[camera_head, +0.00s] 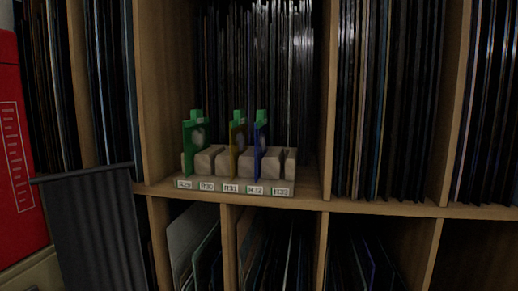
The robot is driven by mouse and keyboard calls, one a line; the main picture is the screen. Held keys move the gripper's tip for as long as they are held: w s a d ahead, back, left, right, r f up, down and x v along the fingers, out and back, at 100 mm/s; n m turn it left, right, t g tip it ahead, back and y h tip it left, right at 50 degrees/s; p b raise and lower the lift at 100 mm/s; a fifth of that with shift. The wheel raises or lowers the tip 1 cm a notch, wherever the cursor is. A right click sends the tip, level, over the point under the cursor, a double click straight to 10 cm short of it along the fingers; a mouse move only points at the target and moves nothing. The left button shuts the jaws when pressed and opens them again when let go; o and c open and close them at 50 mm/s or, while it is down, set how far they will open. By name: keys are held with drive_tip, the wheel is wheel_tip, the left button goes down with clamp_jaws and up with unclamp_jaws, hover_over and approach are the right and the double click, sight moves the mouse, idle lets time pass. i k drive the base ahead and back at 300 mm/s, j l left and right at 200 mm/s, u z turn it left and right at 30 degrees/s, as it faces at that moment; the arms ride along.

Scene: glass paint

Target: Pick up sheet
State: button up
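Three small upright sheets stand in a slotted wooden rack (190,163) on a shelf ledge. The green sheet (189,150) is at the left, the yellow sheet (234,160) in the middle, and the blue sheet (259,150) to its right. Each has a green tab at its top and a round pale mark shows on its face, though the sheets are seen at an angle. The rack has several labels on its front, including what look like R30 and R31; its right end slot looks empty. My gripper is not in this view, so its hold cannot be seen.
Wooden shelving with dividers (328,110) holds many tall thin sheets behind and beside the rack, and more in the bays below. A red box (20,150) stands at the far left. A dark ribbed panel with a bar on top (97,232) is at lower left.

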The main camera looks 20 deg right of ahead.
sight(261, 125)
drive_tip(key=i, duration=0.35)
drive_tip(key=i+l+u, duration=0.15)
drive_tip(key=i+u, duration=0.2)
drive_tip(key=i, duration=0.15)
drive_tip(key=i+l+u, duration=0.35)
drive_tip(key=i, duration=0.15)
